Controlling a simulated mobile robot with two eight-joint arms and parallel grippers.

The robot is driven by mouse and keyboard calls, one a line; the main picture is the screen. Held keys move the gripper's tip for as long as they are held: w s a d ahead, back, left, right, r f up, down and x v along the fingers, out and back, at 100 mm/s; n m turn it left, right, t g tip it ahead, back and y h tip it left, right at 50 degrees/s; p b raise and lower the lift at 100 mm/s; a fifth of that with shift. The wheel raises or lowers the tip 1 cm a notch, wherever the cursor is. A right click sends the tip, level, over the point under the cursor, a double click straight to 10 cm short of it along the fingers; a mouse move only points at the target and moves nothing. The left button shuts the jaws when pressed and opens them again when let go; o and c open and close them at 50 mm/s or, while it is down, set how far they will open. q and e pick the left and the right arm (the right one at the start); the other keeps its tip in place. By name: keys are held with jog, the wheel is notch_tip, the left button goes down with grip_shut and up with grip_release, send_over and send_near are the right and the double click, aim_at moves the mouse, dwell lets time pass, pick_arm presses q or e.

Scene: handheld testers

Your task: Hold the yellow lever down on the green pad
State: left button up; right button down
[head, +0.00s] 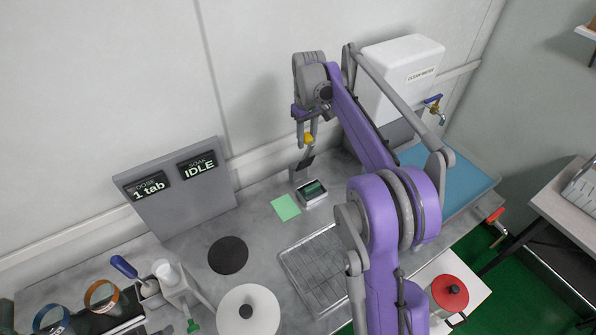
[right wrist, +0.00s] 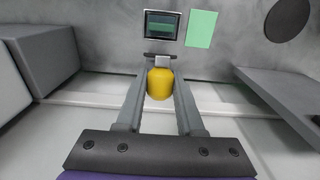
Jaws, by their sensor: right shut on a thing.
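My right gripper (head: 308,137) is shut on the yellow lever (head: 308,139), above the back of the counter. In the right wrist view the lever (right wrist: 161,83) sits between the two fingers (right wrist: 160,92). A dark grey piece extends below the lever toward a small tester (head: 311,192) with a greenish screen; I cannot tell whether they are joined. The tester also shows in the right wrist view (right wrist: 165,27). The flat green pad (head: 286,207) lies bare beside the tester, to its left in the head view; it also shows in the right wrist view (right wrist: 201,29). My left gripper is not in view.
A grey panel (head: 190,208) reading "1 tab" and "IDLE" stands at the back left. A black disc (head: 228,255), a wire rack (head: 315,272) and a white round thing (head: 248,312) lie in front. A white tank (head: 400,72) and blue mat (head: 450,180) are right.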

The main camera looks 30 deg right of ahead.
jog(key=shift+s+d+f+b, duration=0.1)
jog(key=shift+s+f+b, duration=0.15)
jog(key=shift+s, duration=0.45)
jog(key=shift+s+f+b, duration=0.15)
jog(key=shift+s+b, duration=0.2)
jog(key=shift+s, duration=0.3)
jog(key=shift+s+d+f+b, duration=0.1)
jog(key=shift+s+f+b, duration=0.2)
jog(key=shift+s, duration=0.35)
jog(key=shift+s+d+f+b, duration=0.15)
jog(key=shift+s+b, duration=0.2)
jog(key=shift+s, duration=0.3)
jog(key=shift+s+a+f, duration=0.1)
jog(key=shift+s+f+b, duration=0.35)
jog(key=shift+s, duration=0.25)
jog(key=shift+s+f+b, duration=0.3)
jog(key=shift+s, duration=0.25)
